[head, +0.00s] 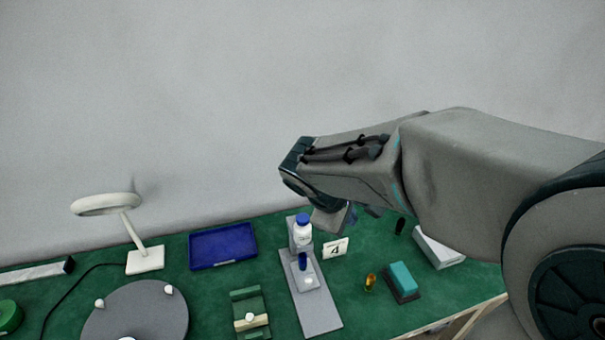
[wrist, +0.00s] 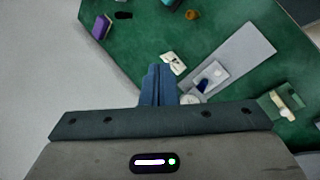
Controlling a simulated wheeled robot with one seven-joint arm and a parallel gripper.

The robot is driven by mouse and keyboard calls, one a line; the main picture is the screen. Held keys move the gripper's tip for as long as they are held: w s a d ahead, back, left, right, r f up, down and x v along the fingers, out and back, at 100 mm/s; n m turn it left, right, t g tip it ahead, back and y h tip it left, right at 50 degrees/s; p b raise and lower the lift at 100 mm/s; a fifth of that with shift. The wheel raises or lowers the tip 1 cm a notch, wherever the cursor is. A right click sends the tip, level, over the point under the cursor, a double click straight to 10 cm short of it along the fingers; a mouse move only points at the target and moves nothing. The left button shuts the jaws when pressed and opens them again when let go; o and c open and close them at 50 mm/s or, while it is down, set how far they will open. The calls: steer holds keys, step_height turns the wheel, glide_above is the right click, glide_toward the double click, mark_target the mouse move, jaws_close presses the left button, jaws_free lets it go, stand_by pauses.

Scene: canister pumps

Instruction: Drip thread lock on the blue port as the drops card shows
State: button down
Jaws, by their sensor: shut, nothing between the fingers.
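A card reading "4" (head: 335,249) stands on the green bench; it also shows in the wrist view (wrist: 173,63). Left of it, a long grey plate (head: 318,314) bears a white block (head: 311,282) with an upright dark blue port (head: 302,262). The blue port also shows in the wrist view (wrist: 203,84). A white bottle with a blue cap (head: 302,222) stands behind the block at the plate's far end. My gripper (wrist: 158,70) is shut and empty, raised above the bench near the card and bottle. In the head view its fingertips are partly hidden.
A blue tray (head: 223,247) and a white ring lamp (head: 145,260) stand left. A green fixture (head: 250,315) and a round grey disc (head: 136,316) are in front. A small amber item (head: 370,282) and a teal-topped block (head: 403,279) lie right.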

mark_target(299, 220)
steer(key=w+a+r+n+t+p, duration=0.3)
steer(key=w+a+r+n, duration=0.2)
steer(key=a, duration=0.5)
steer(key=w+n, duration=0.1)
steer(key=n, duration=0.1)
steer(key=shift+w+n+h+p, duration=0.3)
steer(key=shift+w+h+p, duration=0.05)
steer(key=shift+h, duration=0.05)
steer(key=shift+f, duration=0.15)
step_height(299, 220, down, 9)
steer(key=b, duration=0.7)
stand_by(0.9)
steer(key=shift+f+b, duration=0.25)
steer(key=shift+b, duration=0.3)
